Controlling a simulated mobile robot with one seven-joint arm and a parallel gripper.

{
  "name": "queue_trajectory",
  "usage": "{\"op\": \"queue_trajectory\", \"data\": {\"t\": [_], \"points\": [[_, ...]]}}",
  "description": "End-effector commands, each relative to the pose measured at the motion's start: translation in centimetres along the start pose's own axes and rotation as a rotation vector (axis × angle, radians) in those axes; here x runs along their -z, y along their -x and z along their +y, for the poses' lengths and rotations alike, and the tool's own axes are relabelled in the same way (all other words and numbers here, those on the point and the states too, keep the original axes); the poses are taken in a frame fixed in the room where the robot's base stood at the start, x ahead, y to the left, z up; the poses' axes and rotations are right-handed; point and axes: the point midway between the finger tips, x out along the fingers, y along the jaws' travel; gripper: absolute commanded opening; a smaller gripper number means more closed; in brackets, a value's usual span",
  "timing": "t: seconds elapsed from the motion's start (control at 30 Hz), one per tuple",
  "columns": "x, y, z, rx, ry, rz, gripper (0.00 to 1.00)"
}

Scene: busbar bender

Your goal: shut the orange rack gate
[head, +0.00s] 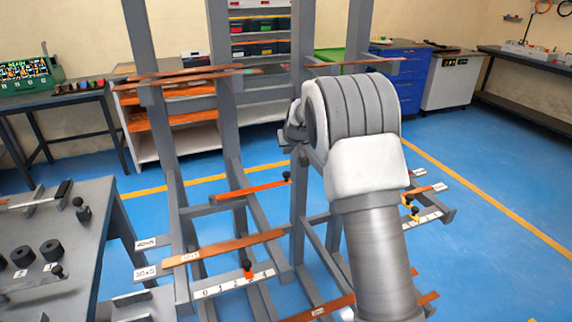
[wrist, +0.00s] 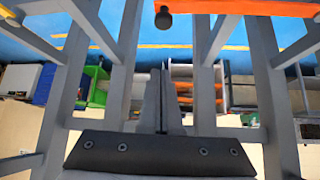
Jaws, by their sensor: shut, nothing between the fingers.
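The orange rack gate (head: 250,189) is a thin bar with a black knob at its right end, set low on the grey rack. Its left end is at a grey rack arm and its knob end is close to the middle upright. I cannot tell whether it is latched. In the wrist view the orange bar (wrist: 235,7) and its black knob (wrist: 163,18) show at the top edge, beyond my fingertips. My gripper (wrist: 160,75) is shut and empty, apart from the gate. In the head view my arm hides the fingers.
The grey rack (head: 230,130) has several uprights and arms close around my arm, with copper bars (head: 235,246) lying across. A ruler-marked strip (head: 235,284) with an orange stop is below the gate. A grey bench (head: 100,235) stands at left. Blue floor is open at right.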

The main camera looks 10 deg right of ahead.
Motion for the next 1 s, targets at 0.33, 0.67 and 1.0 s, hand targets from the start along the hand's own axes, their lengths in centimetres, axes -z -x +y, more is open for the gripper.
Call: {"op": "queue_trajectory", "data": {"t": [0.33,0.67,1.0], "points": [[-0.1,-4.5,0.0,0.000,0.001,-0.002,0.00],[-0.1,-9.5,0.0,0.000,0.001,-0.002,0.00],[-2.4,-8.3,0.0,0.001,-0.001,-0.001,0.00]]}}
